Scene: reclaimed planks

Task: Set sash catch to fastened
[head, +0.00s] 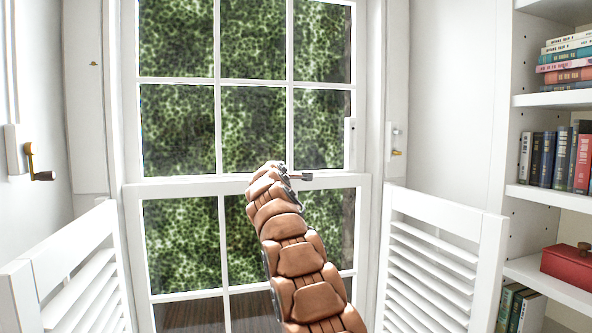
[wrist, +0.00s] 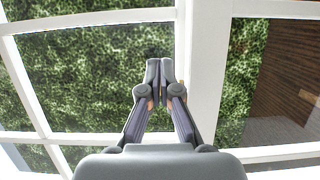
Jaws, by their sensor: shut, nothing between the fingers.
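The white sash window (head: 245,182) stands straight ahead, its meeting rail running across the middle. A small grey piece (head: 303,176) shows at the rail just right of my arm's end. I cannot tell whether it is the sash catch or part of my gripper, so the catch's setting is unclear. My gripper (head: 287,178) is at the rail, mostly hidden by my brown padded arm. In the wrist view my gripper (wrist: 160,72) is shut and empty, its fingertips over glass beside the white rail (wrist: 206,75). Small orange-brown bits show behind the fingers.
White louvred shutters stand on the left (head: 80,285) and right (head: 435,265) of the window. A crank handle (head: 38,172) is on the left wall. A white fitting (head: 350,143) is on the right stile. A bookshelf (head: 550,195) with a red box (head: 570,265) stands far right.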

